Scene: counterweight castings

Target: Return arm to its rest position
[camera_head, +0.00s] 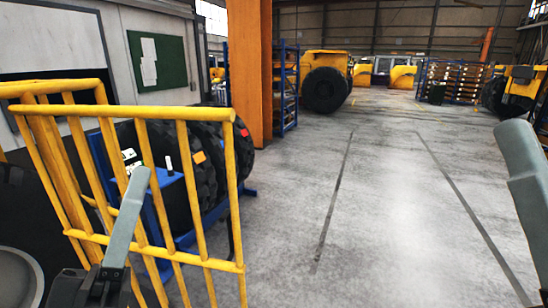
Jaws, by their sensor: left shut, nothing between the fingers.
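My left gripper (92,288) is the black part at the bottom left of the head view, cut off by the lower edge. It is shut and holds nothing.
A yellow railing (178,120) stands close on the left. Behind it are large black tyres (195,140) on a blue stand (163,235). An orange column (248,70) and a blue rack (287,95) stand beyond. The middle floor (385,220) is clear.

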